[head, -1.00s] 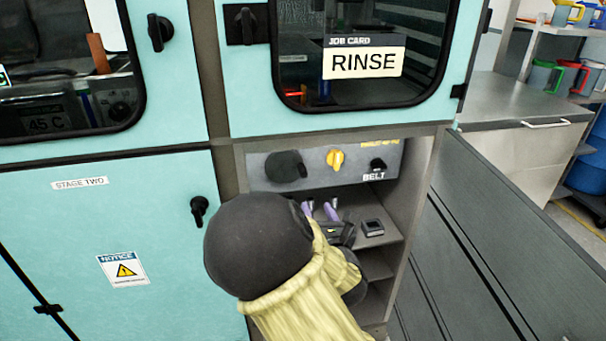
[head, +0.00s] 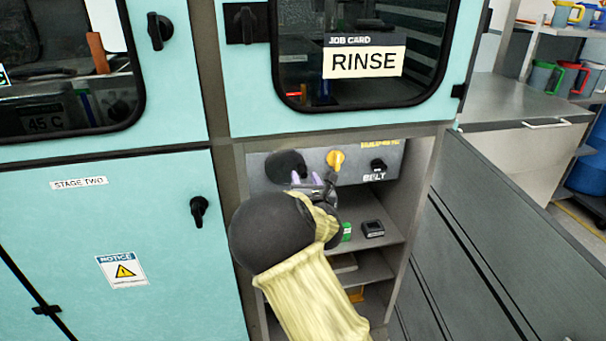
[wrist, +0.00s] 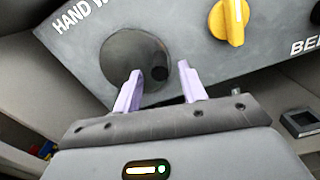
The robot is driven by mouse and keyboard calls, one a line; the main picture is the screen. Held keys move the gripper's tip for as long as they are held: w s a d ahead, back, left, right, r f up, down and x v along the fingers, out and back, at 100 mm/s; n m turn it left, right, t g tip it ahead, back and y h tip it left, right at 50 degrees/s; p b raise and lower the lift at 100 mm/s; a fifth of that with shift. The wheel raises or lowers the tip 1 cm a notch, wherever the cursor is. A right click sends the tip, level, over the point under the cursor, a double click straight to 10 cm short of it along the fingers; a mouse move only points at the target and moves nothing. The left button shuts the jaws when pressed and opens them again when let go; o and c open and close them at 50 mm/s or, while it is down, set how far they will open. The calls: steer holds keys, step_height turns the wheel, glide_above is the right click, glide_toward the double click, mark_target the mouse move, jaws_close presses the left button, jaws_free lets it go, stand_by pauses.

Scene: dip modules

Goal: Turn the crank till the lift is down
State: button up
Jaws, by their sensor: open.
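The hand crank is a dark round disc (head: 281,163) on the grey control panel; in the wrist view the disc (wrist: 128,52) carries a small dark knob (wrist: 160,73) on its right side, below lettering that begins "HAND W". My gripper (head: 305,180) has lilac fingers and is in front of the disc's lower right. In the wrist view my gripper (wrist: 161,76) is open, with the knob showing between its fingertips. I cannot tell whether the fingers reach around it or touch it. I cannot make out the lift for certain behind the dark windows.
A yellow knob (head: 336,159) and a black BELT switch (head: 378,164) sit right of the disc. Shelves below hold a small dark box (head: 373,229) and a green item (head: 346,232). The open grey door (head: 500,240) bounds the right side.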

mark_target(289, 172)
steer(key=shift+x, duration=1.7)
jaws_close()
steer(key=shift+f+m, duration=0.15)
steer(key=shift+m, duration=0.15)
